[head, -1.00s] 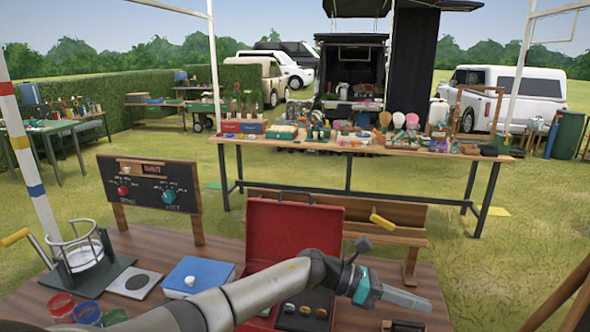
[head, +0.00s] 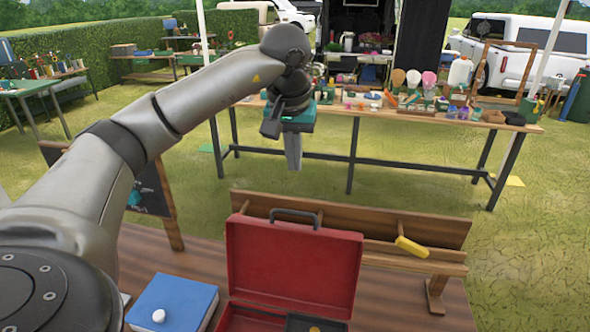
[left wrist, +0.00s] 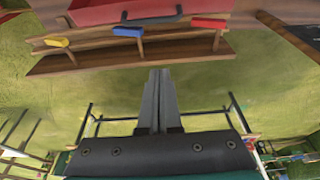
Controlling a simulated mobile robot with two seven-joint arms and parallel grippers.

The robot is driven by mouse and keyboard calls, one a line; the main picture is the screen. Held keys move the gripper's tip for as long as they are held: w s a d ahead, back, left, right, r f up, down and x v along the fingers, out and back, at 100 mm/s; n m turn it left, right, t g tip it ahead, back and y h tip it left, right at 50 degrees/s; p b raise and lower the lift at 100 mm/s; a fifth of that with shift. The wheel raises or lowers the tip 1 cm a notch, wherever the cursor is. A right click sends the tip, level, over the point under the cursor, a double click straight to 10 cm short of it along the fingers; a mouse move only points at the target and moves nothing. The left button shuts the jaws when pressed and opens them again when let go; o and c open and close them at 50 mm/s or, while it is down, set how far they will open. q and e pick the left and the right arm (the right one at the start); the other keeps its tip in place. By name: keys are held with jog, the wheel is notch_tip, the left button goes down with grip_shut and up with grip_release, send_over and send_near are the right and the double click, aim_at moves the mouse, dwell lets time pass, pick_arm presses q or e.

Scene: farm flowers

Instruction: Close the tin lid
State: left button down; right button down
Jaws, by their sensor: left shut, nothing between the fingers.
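The red tin (head: 240,318) sits on the brown wooden table, at the bottom of the head view. Its lid (head: 292,262) stands open and upright at the back, with a dark handle (head: 295,213) on its top edge. The tin's front is cut off by the frame. My left gripper (head: 294,165) is shut and empty, pointing down, above and beyond the lid and apart from it. In the left wrist view, the shut fingers (left wrist: 161,80) point towards the red lid (left wrist: 95,12) at the top edge. My right gripper is not in view.
A wooden rack (head: 350,222) with a yellow-handled peg (head: 411,247) stands behind the tin. A blue box (head: 180,302) with a white knob lies left of it. A long stall table (head: 440,121) full of goods stands farther back, with open grass between.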

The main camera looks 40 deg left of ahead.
pick_arm(q)
notch_tip(320, 180, down, 8)
jog(key=s+d, duration=0.1)
jog(key=shift+s+f+p, duration=0.2)
jog(key=shift+s+p, duration=0.1)
jog(key=shift+p, duration=0.05)
dwell(0.6)
